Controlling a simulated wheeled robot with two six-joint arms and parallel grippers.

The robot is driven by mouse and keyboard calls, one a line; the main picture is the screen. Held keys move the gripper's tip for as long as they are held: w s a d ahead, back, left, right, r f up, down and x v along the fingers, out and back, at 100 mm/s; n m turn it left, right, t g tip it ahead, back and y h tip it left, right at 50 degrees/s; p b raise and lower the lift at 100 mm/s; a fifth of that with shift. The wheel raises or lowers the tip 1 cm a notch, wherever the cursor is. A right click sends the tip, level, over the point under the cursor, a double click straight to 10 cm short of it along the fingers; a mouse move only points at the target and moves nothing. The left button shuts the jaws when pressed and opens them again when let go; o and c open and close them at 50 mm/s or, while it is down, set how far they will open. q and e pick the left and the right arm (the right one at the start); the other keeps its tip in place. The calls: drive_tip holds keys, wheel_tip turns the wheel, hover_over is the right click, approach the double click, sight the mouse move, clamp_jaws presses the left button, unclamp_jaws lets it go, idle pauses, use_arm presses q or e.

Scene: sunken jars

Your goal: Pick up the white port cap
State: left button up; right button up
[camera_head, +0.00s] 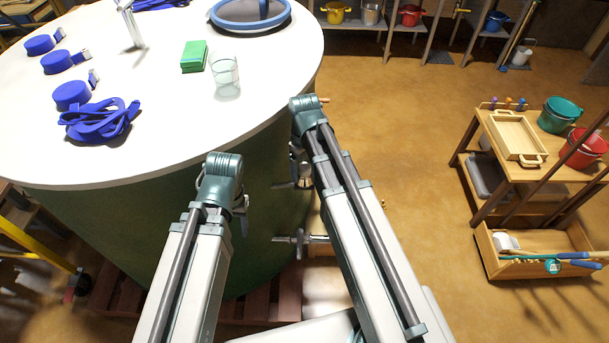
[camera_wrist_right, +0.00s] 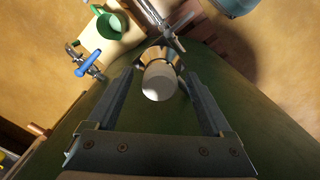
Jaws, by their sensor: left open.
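The white port cap (camera_wrist_right: 159,82) shows in the right wrist view as a pale round end on a short metal-coloured fitting at the side of the green tank (camera_wrist_right: 185,140). My right gripper (camera_wrist_right: 160,75) has its fingers spread, one on each side of the cap, with a gap visible on both sides. In the head view my right gripper (camera_head: 302,170) is small and partly hidden beside the tank wall, and I cannot make out the cap there. My left gripper (camera_head: 241,213) hangs at the tank's near side, open and mostly hidden behind its wrist.
The round white tank top (camera_head: 150,120) holds a glass (camera_head: 226,76), a green block (camera_head: 194,56), blue caps and a blue strap (camera_head: 100,120). Metal valve fittings (camera_head: 300,240) stick out from the tank side. A wooden bench (camera_head: 540,165) stands right, with clear floor between.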

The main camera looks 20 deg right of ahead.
sight(304, 166)
clamp_jaws()
use_arm(q)
drive_tip(key=shift+r, duration=0.1)
use_arm(e)
drive_tip(key=shift+r, duration=0.1)
idle(0.3)
use_arm(q)
wheel_tip(304, 166, up, 18)
drive_tip(key=p, duration=1.8)
use_arm(e)
wheel_tip(304, 166, up, 18)
